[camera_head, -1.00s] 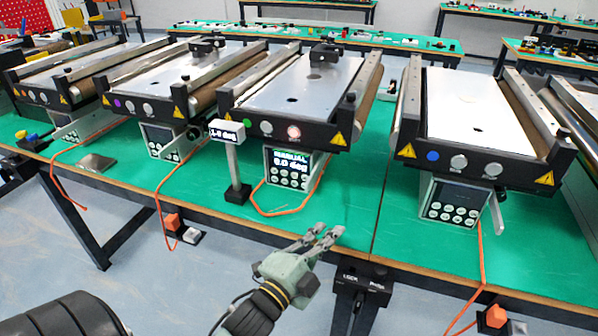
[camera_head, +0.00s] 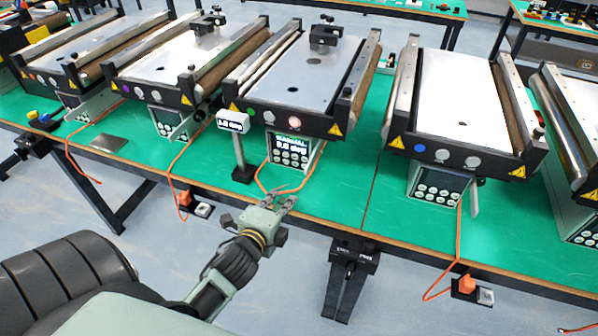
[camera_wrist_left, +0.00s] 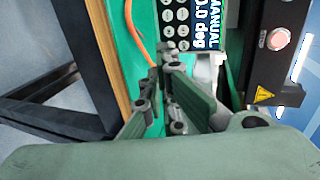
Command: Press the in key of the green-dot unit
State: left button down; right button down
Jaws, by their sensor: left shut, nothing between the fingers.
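The green-dot unit (camera_head: 283,118) is the conveyor in the middle, with a green dot at the left of its black front panel and a lit pinkish button at the right. Its control box (camera_head: 289,150) hangs below, with a lit display reading MANUAL and a keypad of round keys. The keypad also shows in the left wrist view (camera_wrist_left: 174,22); key labels are too small to read. My left gripper (camera_head: 284,199) is shut and empty, over the table's front edge, below and apart from the keypad. In the wrist view its fingers (camera_wrist_left: 158,88) point toward the keypad. My right gripper is not in view.
A small display on a post (camera_head: 233,122) stands left of the keypad. An orange cable (camera_head: 262,184) lies around the control box. A blue-dot conveyor (camera_head: 448,152) stands to the right. Bare green table (camera_head: 335,185) lies right of the keypad.

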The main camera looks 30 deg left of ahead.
aim_at(303, 168)
pick_arm(q)
jog(key=shift+w, duration=0.1)
jog(key=x, duration=0.4)
jog(key=p+x, duration=0.1)
jog(key=x, duration=0.4)
jog(key=r+x, duration=0.1)
jog(key=x, duration=0.3)
jog(key=shift+w+a+p, duration=0.1)
jog(key=shift+w+p, duration=0.2)
jog(key=shift+w, duration=0.25)
